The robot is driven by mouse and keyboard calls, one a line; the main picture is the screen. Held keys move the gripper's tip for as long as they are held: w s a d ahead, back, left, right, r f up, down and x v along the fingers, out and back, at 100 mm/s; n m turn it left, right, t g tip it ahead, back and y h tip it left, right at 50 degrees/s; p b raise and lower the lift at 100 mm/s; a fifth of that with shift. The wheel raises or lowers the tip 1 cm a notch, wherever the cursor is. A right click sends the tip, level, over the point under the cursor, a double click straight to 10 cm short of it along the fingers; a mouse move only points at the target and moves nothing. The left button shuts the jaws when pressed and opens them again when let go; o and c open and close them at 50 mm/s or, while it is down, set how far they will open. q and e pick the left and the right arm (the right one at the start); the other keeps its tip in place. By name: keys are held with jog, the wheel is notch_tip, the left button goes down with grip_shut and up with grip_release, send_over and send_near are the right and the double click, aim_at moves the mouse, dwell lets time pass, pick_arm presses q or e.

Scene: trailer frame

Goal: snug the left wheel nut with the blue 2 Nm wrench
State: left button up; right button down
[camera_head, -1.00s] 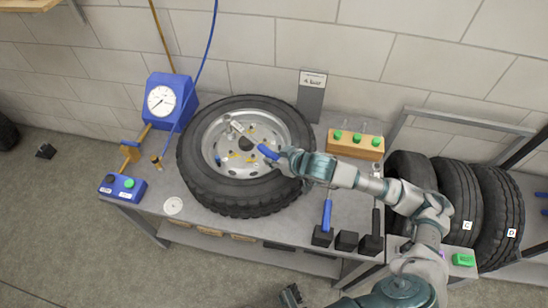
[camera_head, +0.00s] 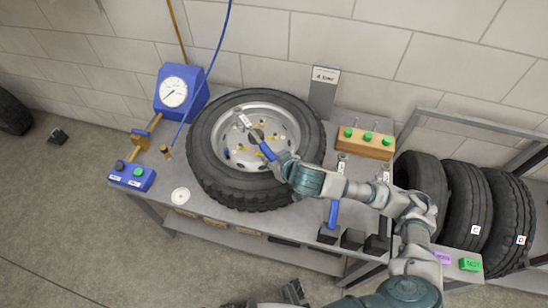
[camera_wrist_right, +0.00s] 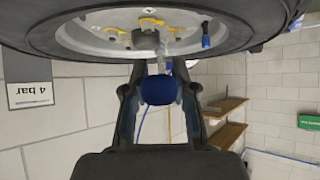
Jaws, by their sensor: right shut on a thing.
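The tyre (camera_head: 215,180) lies flat on the bench, its silver rim (camera_head: 232,158) facing up with several yellow-marked nuts. My right gripper (camera_head: 279,163) is above the rim's right side, shut on a blue-handled wrench (camera_head: 267,151). The wrench slants up-left toward a silver piece (camera_head: 243,121) at the rim's far left. In the right wrist view, the blue handle (camera_wrist_right: 158,88) is between both fingers and its shank points at the rim. I cannot tell whether it touches a nut. A dark piece at the bottom edge looks like my left gripper (camera_head: 291,292); its jaws are unclear.
Another blue-handled tool (camera_head: 333,213) stands in a black holder at the bench front. A wooden block with green knobs (camera_head: 366,142) and a 4 bar sign (camera_head: 323,92) stand behind. A blue gauge (camera_head: 175,92) is at left. Tyres (camera_head: 469,205) are racked at right.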

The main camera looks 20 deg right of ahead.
jog(key=shift+s+a+m+h, duration=0.15)
jog(key=shift+a+m+h, duration=0.25)
jog(key=shift+a, duration=0.45)
jog(key=shift+s+a+m+h, duration=0.1)
jog(key=shift+a+m+h, duration=0.25)
jog(key=shift+a, duration=0.45)
pick_arm(q)
jog(key=shift+r, duration=0.15)
pick_arm(e)
jog(key=shift+a+f+m+b, duration=0.15)
jog(key=shift+a+m+b, duration=0.1)
jog(key=shift+a+b, duration=0.3)
jog(key=shift+a+h+b, duration=0.25)
jog(key=shift+h+b, duration=0.1)
jog(key=shift+b, duration=0.2)
jog(key=shift+d, duration=0.2)
jog(key=d+n+y+b, duration=0.1)
jog(key=d, duration=0.1)
jog(key=shift+w+d, duration=0.15)
jog(key=shift+d, duration=0.25)
pick_arm(q)
jog(key=shift+g, duration=0.3)
jog(key=f, duration=0.1)
jog(key=s+f, duration=0.1)
jog(key=f, duration=0.2)
jog(key=shift+s+f, duration=0.25)
pick_arm(e)
jog(key=shift+d+r+y, duration=0.15)
jog(key=shift+r+y, duration=0.05)
jog(key=shift+y, duration=0.1)
